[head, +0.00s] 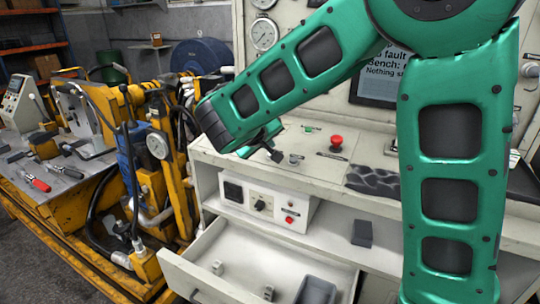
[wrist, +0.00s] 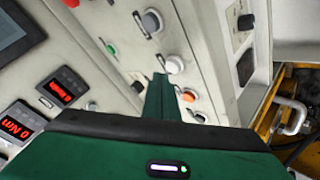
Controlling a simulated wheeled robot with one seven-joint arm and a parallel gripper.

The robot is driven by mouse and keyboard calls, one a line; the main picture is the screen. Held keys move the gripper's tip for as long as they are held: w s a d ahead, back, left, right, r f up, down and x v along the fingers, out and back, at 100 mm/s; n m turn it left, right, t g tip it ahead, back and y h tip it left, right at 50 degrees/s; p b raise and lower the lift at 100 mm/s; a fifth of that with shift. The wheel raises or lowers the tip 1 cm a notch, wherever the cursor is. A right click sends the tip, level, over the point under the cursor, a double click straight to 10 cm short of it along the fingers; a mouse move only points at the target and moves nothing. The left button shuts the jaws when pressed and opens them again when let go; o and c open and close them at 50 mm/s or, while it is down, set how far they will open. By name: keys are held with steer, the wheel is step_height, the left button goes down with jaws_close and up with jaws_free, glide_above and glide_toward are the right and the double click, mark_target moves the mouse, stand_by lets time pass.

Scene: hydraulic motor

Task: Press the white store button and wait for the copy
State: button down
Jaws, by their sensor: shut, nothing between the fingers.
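A round white button (wrist: 174,64) with an orange tint on its lower side sits on the pale bench panel in the wrist view. The tip of my gripper (wrist: 160,78) is right beside it in the picture; I cannot tell if they touch. My gripper is shut and empty. In the head view my gripper (head: 275,152) points down over the left part of the panel, and I cannot make out the white button there. A screen (head: 378,88) behind my arm shows partly hidden text, including "fault", "Bench:" and "Nothing s".
Nearby are a red mushroom button (head: 336,141), a green button (head: 307,129), a grey knob (wrist: 151,21) and an orange button (wrist: 188,95). Below are a control box (head: 268,203) and an open drawer (head: 215,265). A yellow machine (head: 160,180) stands to the left.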

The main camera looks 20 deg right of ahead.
steer(key=shift+f, duration=0.1)
stand_by(0.6)
steer(key=shift+f, duration=0.3)
steer(key=shift+d+f, duration=0.1)
steer(key=shift+f, duration=0.25)
stand_by(0.6)
steer(key=shift+r, duration=0.1)
stand_by(0.4)
steer(key=shift+r, duration=0.7)
steer(key=r, duration=0.5)
steer(key=shift+s+a, duration=0.35)
steer(key=shift+d+f, duration=0.1)
stand_by(0.4)
